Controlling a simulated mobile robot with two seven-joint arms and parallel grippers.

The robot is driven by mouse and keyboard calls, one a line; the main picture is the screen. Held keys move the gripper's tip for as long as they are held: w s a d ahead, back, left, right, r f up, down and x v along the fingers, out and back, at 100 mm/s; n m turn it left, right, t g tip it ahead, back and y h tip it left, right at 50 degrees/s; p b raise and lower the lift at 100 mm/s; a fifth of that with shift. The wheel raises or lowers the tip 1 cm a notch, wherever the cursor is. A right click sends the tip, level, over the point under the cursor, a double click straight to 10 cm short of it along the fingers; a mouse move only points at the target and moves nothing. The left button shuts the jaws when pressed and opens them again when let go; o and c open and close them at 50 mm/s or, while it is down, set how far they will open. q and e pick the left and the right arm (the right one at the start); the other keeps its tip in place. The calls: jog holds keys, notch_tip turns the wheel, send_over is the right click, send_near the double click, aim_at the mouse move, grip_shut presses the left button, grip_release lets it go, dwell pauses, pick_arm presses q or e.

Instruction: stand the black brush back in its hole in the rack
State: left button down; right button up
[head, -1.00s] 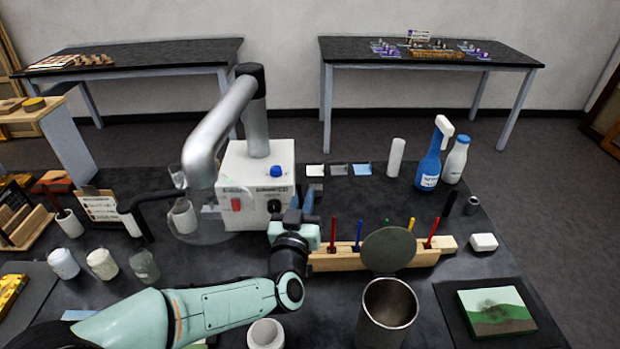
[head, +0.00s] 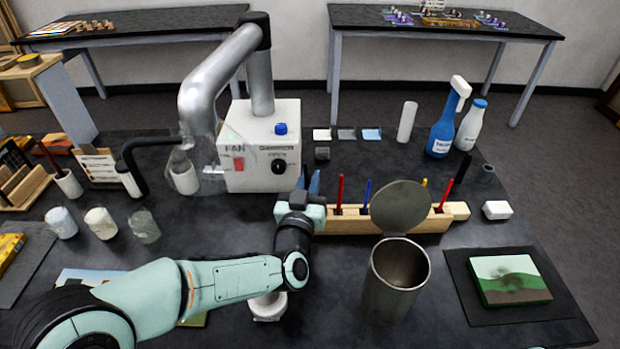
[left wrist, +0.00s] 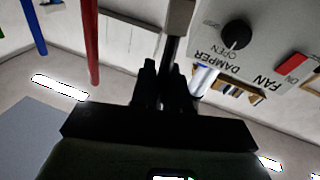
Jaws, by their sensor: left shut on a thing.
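The wooden rack (head: 388,224) stands in the middle of the dark table. Red brush (head: 340,192) and blue brush (head: 366,192) stand in it, with yellow and red ones farther right. My left gripper (head: 306,184) is at the rack's left end. In the left wrist view it is shut on a thin dark shaft, seemingly the black brush (left wrist: 171,52), with a pale block at its far end. In the head view my gripper hides the held brush. The red (left wrist: 91,40) and blue (left wrist: 34,25) brushes show beside it.
A steel cup (head: 395,290) with a raised round lid (head: 400,205) stands before the rack. The white fan box (head: 260,150) is behind my gripper. A white block (head: 497,210) and a painted panel (head: 510,280) lie at right.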

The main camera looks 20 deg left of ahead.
pick_arm(q)
jog(key=shift+f+b, duration=0.35)
jog(key=shift+f, duration=0.3)
jog(key=c, duration=1)
grip_release()
jog(key=shift+c, duration=0.2)
jog(key=shift+s, duration=0.15)
jog(key=s+f, duration=0.1)
jog(key=s, duration=1.2)
jog(key=shift+d, duration=0.45)
